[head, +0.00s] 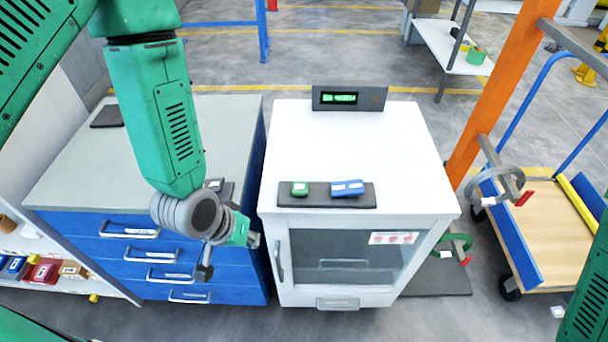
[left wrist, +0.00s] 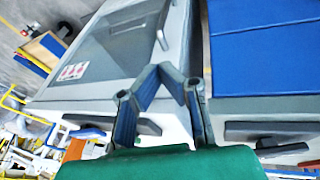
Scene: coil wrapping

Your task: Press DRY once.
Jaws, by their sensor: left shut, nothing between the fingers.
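A white cabinet (head: 360,150) stands in the middle of the head view, with a glass door (head: 340,255) in its front. On its top front edge lies a dark strip (head: 325,203) with a green labelled block (head: 299,189) and a blue labelled block (head: 347,188). The labels are too small to read, so I cannot tell which is DRY. My left gripper (head: 254,241) is shut and empty, just left of the cabinet's front edge and below the strip. Its closed fingers (left wrist: 160,75) also show in the left wrist view. My right gripper is out of view.
A small display (head: 349,97) with green characters stands at the cabinet's back. A blue drawer unit (head: 150,262) with a grey top is on the left. An orange post (head: 497,85) and a flatbed cart (head: 545,230) are on the right. The cabinet top is mostly clear.

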